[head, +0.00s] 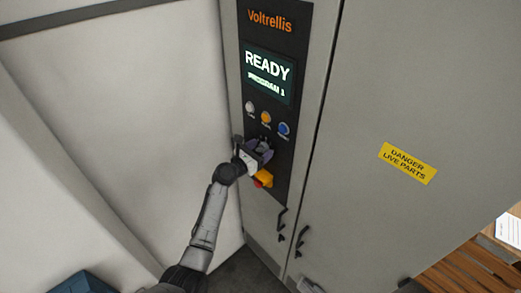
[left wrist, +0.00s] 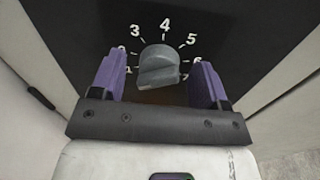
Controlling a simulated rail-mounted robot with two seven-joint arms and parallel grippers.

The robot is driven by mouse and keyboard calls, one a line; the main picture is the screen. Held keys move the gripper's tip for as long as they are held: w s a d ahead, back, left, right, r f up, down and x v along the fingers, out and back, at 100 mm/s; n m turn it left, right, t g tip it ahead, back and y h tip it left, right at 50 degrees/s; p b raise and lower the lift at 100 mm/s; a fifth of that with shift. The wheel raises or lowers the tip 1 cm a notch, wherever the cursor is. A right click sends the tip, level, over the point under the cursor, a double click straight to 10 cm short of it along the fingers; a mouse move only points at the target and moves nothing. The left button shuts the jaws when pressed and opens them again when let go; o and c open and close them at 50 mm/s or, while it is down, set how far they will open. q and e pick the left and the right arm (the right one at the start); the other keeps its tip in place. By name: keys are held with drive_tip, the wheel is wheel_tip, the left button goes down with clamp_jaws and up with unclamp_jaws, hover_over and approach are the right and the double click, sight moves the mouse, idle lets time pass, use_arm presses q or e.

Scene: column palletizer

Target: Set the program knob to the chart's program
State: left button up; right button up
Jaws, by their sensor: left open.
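The grey program knob (left wrist: 158,65) sits on a black panel inside an arc of white numbers, with 3, 4 and 5 clearly readable. A ridge crosses it; I cannot tell which number it points to. My left gripper (left wrist: 157,82) is open, with one purple finger on each side of the knob and a visible gap to each. In the head view my left gripper (head: 260,148) is at the lower panel and largely covers the knob. The display (head: 269,76) reads READY, PROGRAM 1. My right gripper is not in view.
White, orange and blue buttons (head: 284,129) sit just above the gripper. A red and yellow control (head: 264,178) is close below it. Black door handles (head: 301,241) are lower down. A white sheet (head: 509,230) at the right edge is unreadable.

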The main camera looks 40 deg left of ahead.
use_arm(q)
drive_tip(key=shift+w, duration=0.2)
drive_tip(key=shift+c, duration=0.3)
drive_tip(key=c, duration=0.8)
drive_tip(key=shift+c, duration=0.2)
drive_tip(key=shift+f+m, duration=0.1)
drive_tip(key=shift+m, duration=0.2)
drive_tip(key=m+b, duration=0.3)
drive_tip(key=m, duration=0.1)
drive_tip(key=shift+d+f, duration=0.1)
drive_tip(key=shift+m+b, duration=0.75)
drive_tip(key=shift+m, duration=0.95)
